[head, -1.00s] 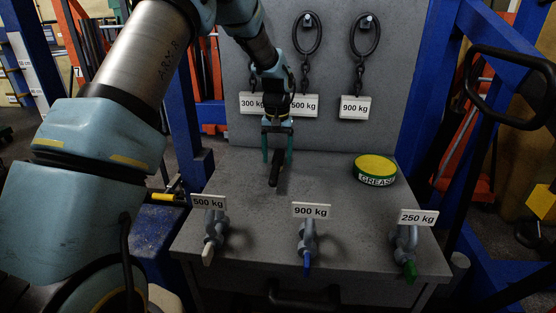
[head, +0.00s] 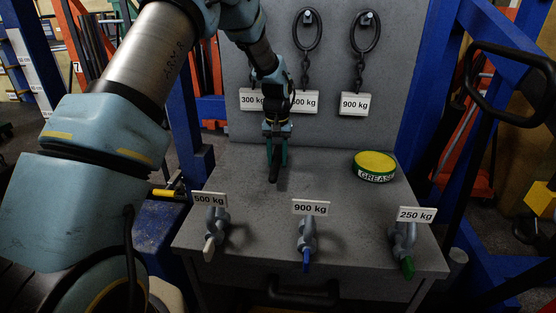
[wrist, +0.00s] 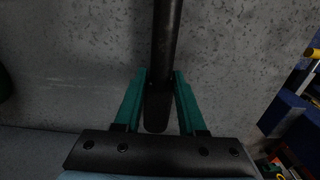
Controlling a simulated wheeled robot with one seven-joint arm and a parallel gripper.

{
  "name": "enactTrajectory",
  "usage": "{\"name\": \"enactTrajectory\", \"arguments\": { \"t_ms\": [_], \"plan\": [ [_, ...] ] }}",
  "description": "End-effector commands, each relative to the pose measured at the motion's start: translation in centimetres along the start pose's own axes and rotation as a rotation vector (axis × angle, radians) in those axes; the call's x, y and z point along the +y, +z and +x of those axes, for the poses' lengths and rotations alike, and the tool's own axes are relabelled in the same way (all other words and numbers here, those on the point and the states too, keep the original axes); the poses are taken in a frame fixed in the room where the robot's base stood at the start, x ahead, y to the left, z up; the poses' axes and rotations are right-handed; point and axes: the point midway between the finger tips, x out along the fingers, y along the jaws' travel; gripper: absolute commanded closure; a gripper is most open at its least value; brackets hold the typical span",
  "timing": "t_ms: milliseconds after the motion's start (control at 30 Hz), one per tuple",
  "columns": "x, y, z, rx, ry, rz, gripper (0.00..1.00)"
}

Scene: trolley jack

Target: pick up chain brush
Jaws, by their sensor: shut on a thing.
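The chain brush is a dark, narrow bar (head: 275,172) at the back left of the grey worktop. In the wrist view the dark brush handle (wrist: 166,45) runs from the top edge down between the fingers. My gripper (head: 276,150) points down over the worktop, its two green fingers close together. In the wrist view my gripper (wrist: 160,78) has its fingertips against both sides of the handle, so it is shut on the brush. The brush's far end is outside the wrist view. I cannot tell whether it still touches the worktop.
A yellow-topped grease tin (head: 374,166) stands to the right on the worktop (head: 330,185). Hooks tagged 500 kg (head: 210,199), 900 kg (head: 310,208) and 250 kg (head: 416,215) line the front. Chains with weight tags (head: 355,104) hang on the back panel. Blue posts flank the worktop.

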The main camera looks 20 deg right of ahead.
Motion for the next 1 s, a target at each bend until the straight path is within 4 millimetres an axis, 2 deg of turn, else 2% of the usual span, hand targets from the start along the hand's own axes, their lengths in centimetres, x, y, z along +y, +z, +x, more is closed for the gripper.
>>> {"name": "enactTrajectory", "arguments": {
  "t_ms": [33,100,133,667,767,1000],
  "plan": [
    [0.0,0.0,0.0,0.0,0.0,0.0,0.91],
    [0.0,0.0,0.0,0.0,0.0,0.0,0.99],
    [0.0,0.0,0.0,0.0,0.0,0.0,1.0],
    [0.0,-0.1,-0.3,0.002,0.0,0.0,1.0],
    [0.0,-0.2,-1.4,0.006,0.001,0.0,1.0],
    [0.0,-0.2,-6.1,0.007,0.001,-0.001,1.0]
  ]
}}
